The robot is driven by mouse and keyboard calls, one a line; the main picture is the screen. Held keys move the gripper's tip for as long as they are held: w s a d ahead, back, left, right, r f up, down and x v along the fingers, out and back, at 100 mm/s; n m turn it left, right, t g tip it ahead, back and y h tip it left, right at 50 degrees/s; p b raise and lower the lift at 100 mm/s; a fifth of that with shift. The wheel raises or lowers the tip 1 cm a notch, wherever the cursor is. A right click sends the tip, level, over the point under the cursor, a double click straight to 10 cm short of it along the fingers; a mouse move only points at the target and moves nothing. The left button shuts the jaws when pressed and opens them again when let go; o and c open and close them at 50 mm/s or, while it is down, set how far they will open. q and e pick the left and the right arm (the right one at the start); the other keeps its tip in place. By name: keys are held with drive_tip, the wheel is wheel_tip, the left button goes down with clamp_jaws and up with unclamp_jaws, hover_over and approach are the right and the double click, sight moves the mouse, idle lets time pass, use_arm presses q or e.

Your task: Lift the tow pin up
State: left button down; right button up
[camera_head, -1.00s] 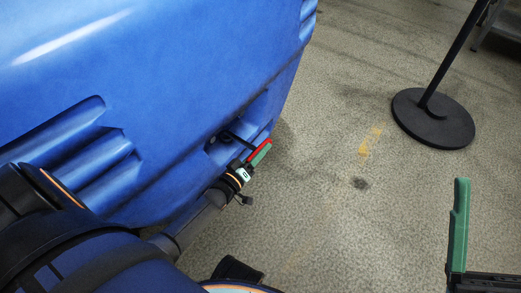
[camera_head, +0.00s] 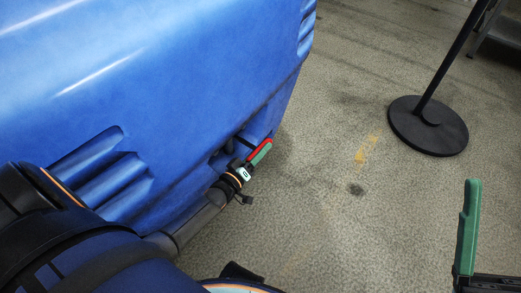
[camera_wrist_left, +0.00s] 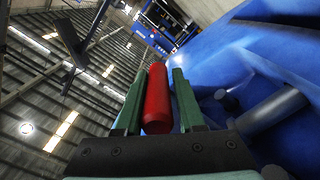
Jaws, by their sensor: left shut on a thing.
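The tow pin's red handle (camera_head: 257,146) shows low on the corner of a blue body (camera_head: 180,80), beside a dark recess in it. My left gripper (camera_head: 259,151) is shut on this handle. In the left wrist view the red handle (camera_wrist_left: 157,100) stands between the two green fingers. The rest of the pin is mostly hidden by the gripper and the blue body. My right gripper (camera_head: 467,228) shows only one upright green finger at the lower right, away from the pin, so its opening cannot be judged.
A black post on a round base (camera_head: 428,126) stands on the floor at the upper right. Part of a grey metal frame (camera_head: 500,25) shows in the top right corner. The speckled floor (camera_head: 330,200) between the blue body and my right gripper is clear.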

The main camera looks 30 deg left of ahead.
sight(261, 146)
use_arm(q)
drive_tip(key=shift+w+r+p, duration=0.2)
drive_tip(key=shift+r+p, duration=0.15)
drive_tip(key=shift+r, duration=1.1)
drive_tip(key=shift+p, duration=0.3)
drive_tip(key=shift+w, duration=0.1)
use_arm(e)
drive_tip(key=shift+w+d+r, duration=0.1)
drive_tip(key=shift+d+r, duration=0.05)
drive_tip(key=shift+r, duration=0.45)
drive_tip(key=shift+w+d+r, duration=0.1)
drive_tip(key=shift+r, duration=0.45)
use_arm(q)
drive_tip(key=c, duration=0.6)
unclamp_jaws()
drive_tip(key=shift+a+r, duration=0.1)
use_arm(e)
drive_tip(key=shift+s, duration=0.15)
